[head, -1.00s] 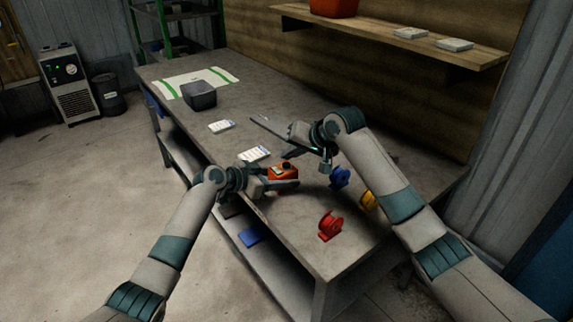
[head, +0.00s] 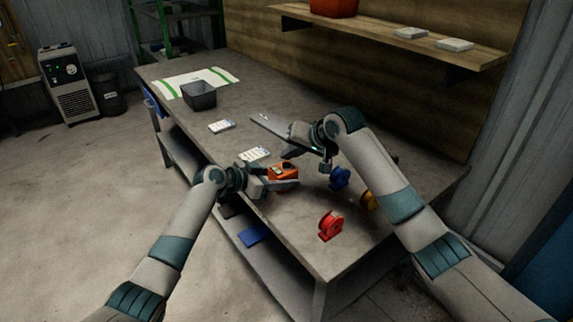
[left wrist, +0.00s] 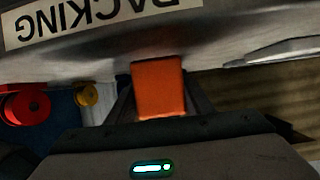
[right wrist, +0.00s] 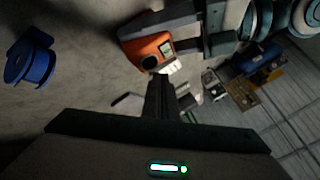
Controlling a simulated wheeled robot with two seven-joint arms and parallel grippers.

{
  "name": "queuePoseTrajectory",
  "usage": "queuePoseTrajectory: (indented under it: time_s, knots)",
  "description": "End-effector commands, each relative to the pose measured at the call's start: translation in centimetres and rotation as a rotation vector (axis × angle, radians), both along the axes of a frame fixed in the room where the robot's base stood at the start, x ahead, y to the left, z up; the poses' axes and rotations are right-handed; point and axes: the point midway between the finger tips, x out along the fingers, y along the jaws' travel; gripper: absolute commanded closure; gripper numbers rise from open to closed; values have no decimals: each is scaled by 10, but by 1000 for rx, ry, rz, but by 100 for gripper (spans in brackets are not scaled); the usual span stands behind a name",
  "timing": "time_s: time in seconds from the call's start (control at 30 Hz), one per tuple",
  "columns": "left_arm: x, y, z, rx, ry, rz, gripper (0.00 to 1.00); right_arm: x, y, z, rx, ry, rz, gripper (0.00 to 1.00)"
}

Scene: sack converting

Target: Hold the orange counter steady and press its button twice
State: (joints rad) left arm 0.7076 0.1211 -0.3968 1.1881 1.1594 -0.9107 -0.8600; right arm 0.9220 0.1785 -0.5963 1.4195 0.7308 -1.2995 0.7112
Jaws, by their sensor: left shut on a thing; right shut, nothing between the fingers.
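The orange counter (head: 284,171) sits on the workbench near its front edge, with a small display and a dark round button on top. My left gripper (head: 280,185) is shut on the counter from the front-left side. In the left wrist view the orange body (left wrist: 158,88) fills the space between the fingers. My right gripper (head: 291,154) is shut and empty, just behind and above the counter. In the right wrist view its closed fingers (right wrist: 160,82) point at the counter (right wrist: 150,45), close to the button. I cannot tell whether they touch it.
Red (head: 330,226), blue (head: 340,178) and yellow (head: 369,201) reels stand to the right of the counter. White label cards (head: 254,154) lie behind it. A dark bin (head: 199,95) stands farther back on the bench (head: 300,245). A wooden shelf (head: 390,35) is on the wall.

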Motion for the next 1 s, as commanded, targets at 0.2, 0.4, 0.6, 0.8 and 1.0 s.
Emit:
queuePoseTrajectory:
  time_s: [0.2,0.4,0.6,0.8,1.0]
  knots:
    - [0,0,0,0,0,0,80,0,0,0,0,0,0,100]
    - [0,0,0,0,0,0,80,0,0,0,0,0,0,100]
    - [0,0,0,0,0,0,80,0,0,-1,0,0,0,100]
    - [0,0,0,0,0,0,80,0,0,-6,0,1,0,100]
    - [0,0,0,0,0,0,80,0,0,-8,0,0,0,100]
